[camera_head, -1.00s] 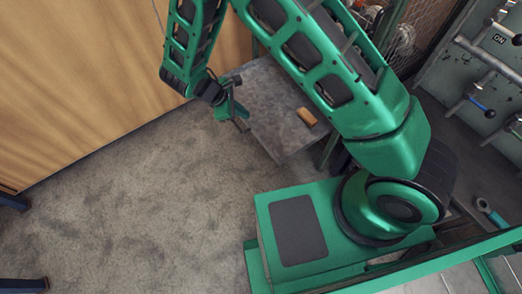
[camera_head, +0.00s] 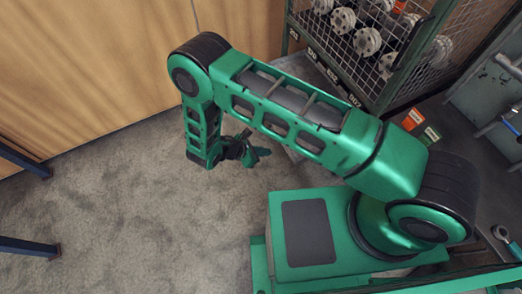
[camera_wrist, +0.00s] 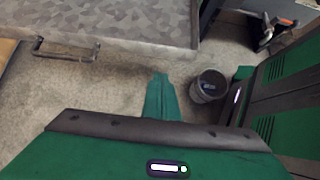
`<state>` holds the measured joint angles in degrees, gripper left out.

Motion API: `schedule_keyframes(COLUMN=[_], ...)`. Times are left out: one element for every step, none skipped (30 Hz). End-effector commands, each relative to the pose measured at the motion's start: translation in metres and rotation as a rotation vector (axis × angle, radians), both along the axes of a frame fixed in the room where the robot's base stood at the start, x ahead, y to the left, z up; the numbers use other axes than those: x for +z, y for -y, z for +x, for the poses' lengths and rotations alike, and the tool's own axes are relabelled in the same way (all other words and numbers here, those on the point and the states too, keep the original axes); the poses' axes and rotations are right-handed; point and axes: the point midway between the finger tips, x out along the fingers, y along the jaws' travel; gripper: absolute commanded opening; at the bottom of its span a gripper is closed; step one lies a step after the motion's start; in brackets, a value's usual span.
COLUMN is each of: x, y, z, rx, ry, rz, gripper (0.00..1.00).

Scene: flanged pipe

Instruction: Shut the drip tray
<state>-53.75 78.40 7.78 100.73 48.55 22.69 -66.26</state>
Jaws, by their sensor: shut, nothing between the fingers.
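The drip tray is a flat grey metal tray. In the head view a strip of the drip tray (camera_head: 305,70) shows behind my arm, which hides most of it. In the wrist view the drip tray (camera_wrist: 125,18) lies at the top left, with a bar handle (camera_wrist: 65,52) on its near edge. My gripper (camera_head: 257,157) is in front of the tray in the head view. In the wrist view my gripper (camera_wrist: 160,80) is shut and empty, its tip to the right of the handle and apart from it.
A wire cage (camera_head: 350,45) of round flanged parts stands behind the tray. A wooden wall (camera_head: 90,70) is at the left. Grey floor (camera_head: 130,225) is clear in front.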

Motion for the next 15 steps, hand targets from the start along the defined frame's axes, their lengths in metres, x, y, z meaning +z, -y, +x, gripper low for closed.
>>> schedule_keyframes(x=[-0.007,-0.011,-0.017,-0.021,-0.025,-0.030,-0.034,-0.037,-0.042,-0.039,-0.039,-0.039,-0.039,-0.039,-0.039], y=[0.008,0.012,0.016,0.020,0.024,0.028,0.032,0.036,0.040,0.044,0.049,0.054,0.057,0.060,0.063], z=[0.002,0.004,0.006,0.007,0.009,0.011,0.012,0.014,0.016,0.019,0.020,0.022,0.024,0.025,0.027], rx=[-0.004,-0.003,-0.004,-0.004,-0.003,-0.002,-0.004,-0.004,-0.003,-0.004,-0.004,-0.004,-0.003,-0.003,-0.003], ry=[-0.001,-0.002,-0.002,-0.002,-0.002,-0.002,-0.002,-0.002,-0.001,0.000,0.000,0.001,0.000,0.000,0.000], rz=[-0.003,-0.003,-0.002,-0.003,-0.003,-0.002,-0.002,-0.002,-0.001,-0.001,-0.001,-0.001,-0.001,-0.001,0.000], gripper=[0.00,0.00,0.00,0.00,0.00,0.00,0.00,0.00,0.00,0.00,0.00,0.00,0.00,0.00,0.00])
